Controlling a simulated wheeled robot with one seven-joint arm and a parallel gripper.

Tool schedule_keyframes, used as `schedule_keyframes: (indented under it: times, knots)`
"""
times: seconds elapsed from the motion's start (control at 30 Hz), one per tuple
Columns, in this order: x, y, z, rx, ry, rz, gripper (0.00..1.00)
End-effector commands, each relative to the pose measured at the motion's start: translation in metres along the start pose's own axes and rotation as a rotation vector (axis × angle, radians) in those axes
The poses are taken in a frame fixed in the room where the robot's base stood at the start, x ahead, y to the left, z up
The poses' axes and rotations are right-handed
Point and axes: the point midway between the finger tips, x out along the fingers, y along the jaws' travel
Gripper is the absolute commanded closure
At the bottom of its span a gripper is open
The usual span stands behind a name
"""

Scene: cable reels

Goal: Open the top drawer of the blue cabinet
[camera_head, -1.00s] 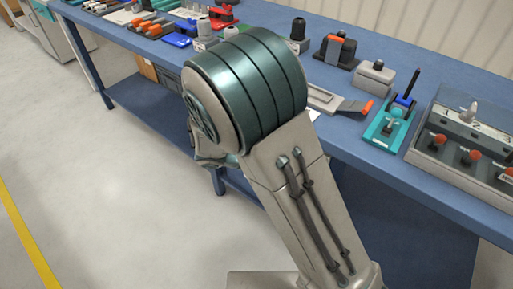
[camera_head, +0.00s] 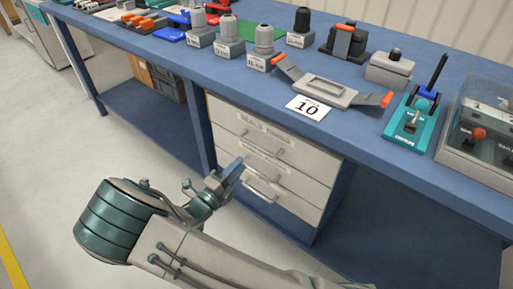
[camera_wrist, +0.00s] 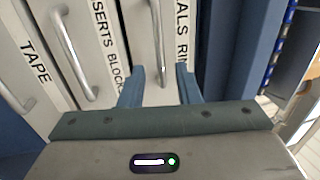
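A cabinet with a blue side (camera_head: 330,205) and three pale drawers stands under the blue bench. The top drawer (camera_head: 250,117) looks closed, with a label and a grey bar handle (camera_head: 262,149). My gripper (camera_head: 238,168) is in front of the drawers, left of the handles in the head view. In the wrist view my gripper (camera_wrist: 161,84) is open, its two blue fingers apart. The picture is turned, so the drawers run sideways. The top drawer's handle (camera_wrist: 157,40) lies in line with the gap between the fingers, with no visible contact.
The middle drawer's handle (camera_wrist: 75,60) and the lowest drawer's handle (camera_wrist: 20,80) lie left in the wrist view. A bench leg (camera_head: 200,130) stands left of the drawers. Floor in front is clear.

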Motion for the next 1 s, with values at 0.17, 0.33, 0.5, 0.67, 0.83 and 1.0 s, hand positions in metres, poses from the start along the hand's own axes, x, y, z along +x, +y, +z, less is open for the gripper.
schedule_keyframes:
  times: [0.17,0.33,0.5,0.67,0.83,1.0]
  knots:
    - [0.04,0.002,-0.001,0.0,0.005,0.0,0.7]
    - [0.071,0.001,-0.001,0.001,0.004,0.001,0.7]
    - [0.089,0.001,-0.001,0.002,0.003,0.002,0.7]
    - [0.094,0.0,-0.001,0.002,0.002,0.002,0.7]
    - [0.094,0.0,-0.001,0.002,0.002,0.002,0.7]
    - [0.094,0.0,-0.001,0.002,0.002,0.002,1.0]
